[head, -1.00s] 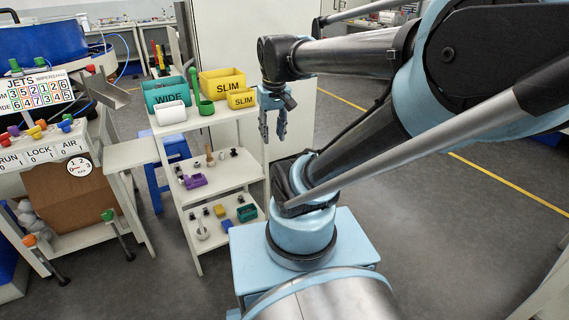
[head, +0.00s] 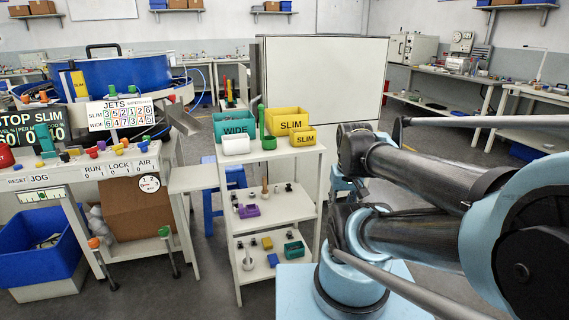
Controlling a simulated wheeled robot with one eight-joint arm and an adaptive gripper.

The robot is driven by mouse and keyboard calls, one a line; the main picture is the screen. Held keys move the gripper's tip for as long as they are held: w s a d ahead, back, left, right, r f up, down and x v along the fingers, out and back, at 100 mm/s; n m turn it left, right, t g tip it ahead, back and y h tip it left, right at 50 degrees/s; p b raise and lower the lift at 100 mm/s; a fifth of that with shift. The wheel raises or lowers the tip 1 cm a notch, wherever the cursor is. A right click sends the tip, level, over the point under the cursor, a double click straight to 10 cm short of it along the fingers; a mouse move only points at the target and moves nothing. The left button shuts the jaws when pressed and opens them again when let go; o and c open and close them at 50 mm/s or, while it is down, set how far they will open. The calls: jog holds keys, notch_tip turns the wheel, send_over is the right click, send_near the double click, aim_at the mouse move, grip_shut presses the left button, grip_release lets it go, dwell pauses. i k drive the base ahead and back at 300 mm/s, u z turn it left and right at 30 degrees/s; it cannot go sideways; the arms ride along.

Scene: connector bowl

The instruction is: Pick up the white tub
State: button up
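The white tub (head: 236,145) is a small, plain container on the top shelf of a white rack. It sits in front of the green WIDE bin (head: 234,124) and left of a green upright piece (head: 266,132). My gripper (head: 345,188) hangs in the air just right of the rack, fingers down and apart, with nothing seen between them. It is clear of the tub, with the yellow bins between them in the picture. My arm partly hides the gripper.
Yellow SLIM bins (head: 288,121) and (head: 303,136) stand right of the tub. The rack's lower shelves (head: 283,209) hold small parts. A control bench (head: 100,163) stands left, a blue stool (head: 228,178) behind the rack, and a white panel (head: 322,80) further back.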

aim_at(239, 143)
jog(key=u, duration=0.85)
jog(key=k, duration=1.15)
jog(key=z, duration=0.8)
jog(key=i, duration=1)
jog(key=u, duration=0.05)
